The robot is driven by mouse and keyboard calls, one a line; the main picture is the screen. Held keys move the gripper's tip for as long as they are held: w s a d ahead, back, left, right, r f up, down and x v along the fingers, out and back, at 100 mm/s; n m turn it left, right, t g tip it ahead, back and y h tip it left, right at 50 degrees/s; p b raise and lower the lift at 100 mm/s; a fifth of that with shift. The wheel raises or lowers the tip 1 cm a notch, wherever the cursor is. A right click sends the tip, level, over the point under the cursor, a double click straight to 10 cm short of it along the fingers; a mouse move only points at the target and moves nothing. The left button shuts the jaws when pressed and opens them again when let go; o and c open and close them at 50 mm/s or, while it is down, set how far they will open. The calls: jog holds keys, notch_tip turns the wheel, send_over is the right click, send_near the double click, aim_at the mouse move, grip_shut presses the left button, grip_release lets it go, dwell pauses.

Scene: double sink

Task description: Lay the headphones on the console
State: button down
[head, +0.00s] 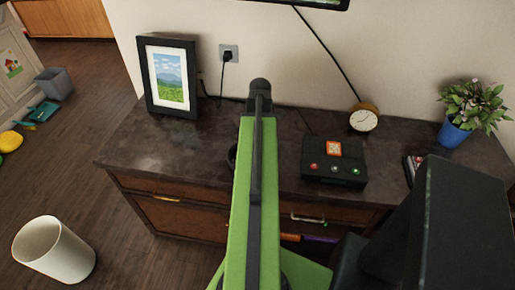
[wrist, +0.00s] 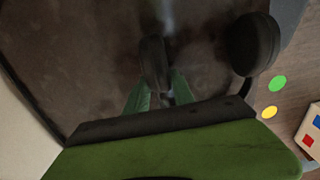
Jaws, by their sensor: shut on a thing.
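The black headphones show in the wrist view, with one ear cup (wrist: 153,62) between my fingers and the other ear cup (wrist: 253,43) out to the right. My gripper (wrist: 160,90) has green fingers shut on the near ear cup. Part of the band is hidden behind my gripper. In the head view, only a small dark curved piece of the headphones (head: 231,156) shows left of my green arm, which hides my gripper. The console cabinet (head: 160,150) has a dark worn top, and the headphones are over it. I cannot tell whether they touch it.
A picture frame (head: 170,77) stands at the console's left. A black box with buttons (head: 333,165), a round clock (head: 364,117) and a potted plant (head: 470,112) stand to the right. A pale bin (head: 55,250) stands on the floor.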

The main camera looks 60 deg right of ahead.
jog(key=shift+r, duration=0.1)
jog(key=c, duration=1.5)
grip_release()
jog(key=shift+f, duration=0.2)
jog(key=o, duration=0.4)
jog(key=shift+r, duration=0.15)
notch_tip(320, 180, up, 12)
jog(key=p, duration=1.2)
jog(key=shift+r, duration=0.1)
